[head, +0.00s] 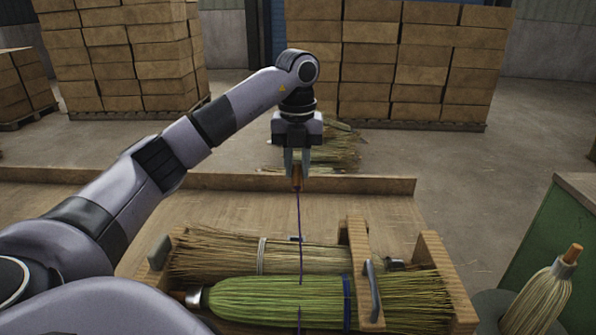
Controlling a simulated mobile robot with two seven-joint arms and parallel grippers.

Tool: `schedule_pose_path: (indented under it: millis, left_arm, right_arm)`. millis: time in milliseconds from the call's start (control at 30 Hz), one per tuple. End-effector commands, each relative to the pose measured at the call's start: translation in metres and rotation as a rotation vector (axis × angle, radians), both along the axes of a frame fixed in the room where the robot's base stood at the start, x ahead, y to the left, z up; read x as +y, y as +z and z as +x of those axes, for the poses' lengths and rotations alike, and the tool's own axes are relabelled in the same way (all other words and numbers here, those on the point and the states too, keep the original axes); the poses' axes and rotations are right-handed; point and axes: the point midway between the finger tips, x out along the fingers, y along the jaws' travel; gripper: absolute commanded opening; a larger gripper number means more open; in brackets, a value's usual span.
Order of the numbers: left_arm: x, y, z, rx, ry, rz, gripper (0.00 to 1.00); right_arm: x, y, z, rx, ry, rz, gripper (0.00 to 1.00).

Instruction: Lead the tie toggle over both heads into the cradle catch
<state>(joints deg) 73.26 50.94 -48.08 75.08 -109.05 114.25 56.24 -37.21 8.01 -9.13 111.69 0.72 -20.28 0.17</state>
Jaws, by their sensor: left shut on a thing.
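My left gripper (297,168) points down above the far side of the bench and is shut on the small orange-brown tie toggle (297,183). A thin purple cord (299,222) hangs from the toggle and runs down across both broom heads. The green head (275,299) lies in front, with a blue band near its right. The straw-coloured head (215,252) lies behind it, with a pale band. The wooden cradle (447,270) holds them at the right. A grey metal piece (373,290) stands on its upright; I cannot tell whether it is the catch. My right gripper is out of view.
The bench (380,212) has a low back ledge (380,185), with clear wood before it. Loose straw bundles (340,147) lie beyond. A small broom (543,298) stands at the right beside a green cabinet (560,235). Stacked cartons (420,60) are far behind.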

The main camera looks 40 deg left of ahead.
Motion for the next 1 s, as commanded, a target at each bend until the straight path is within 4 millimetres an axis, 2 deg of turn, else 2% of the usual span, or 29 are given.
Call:
schedule_pose_path:
  millis: [200,567,1000]
  left_arm:
    - [0.013,0.000,0.012,-0.001,0.001,-0.001,0.00]
    - [0.034,0.002,0.031,0.001,0.002,-0.001,0.00]
    - [0.033,-0.037,0.030,0.001,0.000,0.000,0.00]
  right_arm:
    - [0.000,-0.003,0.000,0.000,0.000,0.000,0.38]
    - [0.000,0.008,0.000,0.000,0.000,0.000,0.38]
    - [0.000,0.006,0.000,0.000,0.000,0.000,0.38]
